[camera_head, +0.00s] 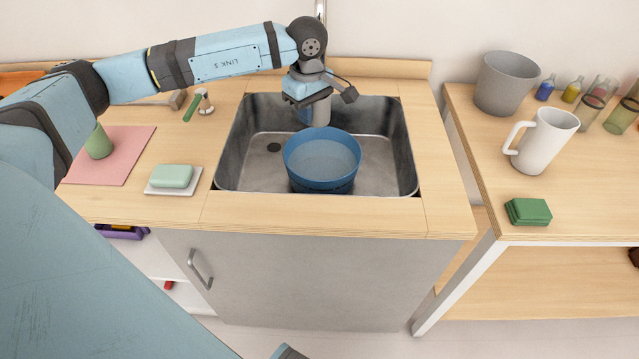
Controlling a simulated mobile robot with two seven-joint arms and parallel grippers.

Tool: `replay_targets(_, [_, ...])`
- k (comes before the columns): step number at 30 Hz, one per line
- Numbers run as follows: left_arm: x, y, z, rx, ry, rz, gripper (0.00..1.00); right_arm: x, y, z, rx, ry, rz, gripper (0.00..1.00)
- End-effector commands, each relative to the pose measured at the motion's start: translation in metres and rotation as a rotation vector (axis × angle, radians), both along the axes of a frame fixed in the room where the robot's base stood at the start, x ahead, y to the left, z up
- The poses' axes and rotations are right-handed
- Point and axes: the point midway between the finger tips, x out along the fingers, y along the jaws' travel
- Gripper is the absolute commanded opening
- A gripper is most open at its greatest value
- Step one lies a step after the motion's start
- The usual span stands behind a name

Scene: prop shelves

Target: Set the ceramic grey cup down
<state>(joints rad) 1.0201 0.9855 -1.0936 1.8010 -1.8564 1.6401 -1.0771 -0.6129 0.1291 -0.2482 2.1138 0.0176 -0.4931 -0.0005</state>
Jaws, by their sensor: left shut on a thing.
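My left gripper (319,88) points down over the back of the metal sink (402,165) and is shut on the ceramic grey cup (321,111). The cup shows below the fingers, behind the far rim of a blue basin (322,183). Its upper part is covered by the gripper and its lower part by the basin. I cannot tell whether the cup touches the sink floor or the basin. My right gripper is not in view.
The basin stands in the sink, right of the drain. A soap on a white dish (172,190) and a green cup (98,143) on a pink mat (128,165) are at left. The right counter holds a white pitcher (545,142), grey bucket (507,85) and green sponges (528,212).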

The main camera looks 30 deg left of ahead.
Motion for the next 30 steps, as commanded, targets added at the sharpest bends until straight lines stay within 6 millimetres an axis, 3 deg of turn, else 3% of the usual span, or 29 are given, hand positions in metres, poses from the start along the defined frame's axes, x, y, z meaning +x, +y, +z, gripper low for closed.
replay_targets(15, [-0.001, 0.0, -0.127, 0.0, 0.004, 0.004, 0.0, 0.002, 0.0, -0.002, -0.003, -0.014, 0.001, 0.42])
replay_targets(19, [0.0, 0.0, -0.146, 0.0, 0.002, 0.004, 0.0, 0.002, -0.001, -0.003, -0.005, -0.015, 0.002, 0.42])
replay_targets(26, [0.0, 0.0, -0.162, 0.0, 0.002, 0.004, 0.0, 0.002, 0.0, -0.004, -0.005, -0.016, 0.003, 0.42])
replay_targets(30, [-0.001, 0.0, -0.185, 0.0, 0.003, 0.003, 0.0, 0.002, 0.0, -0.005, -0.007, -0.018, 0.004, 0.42])
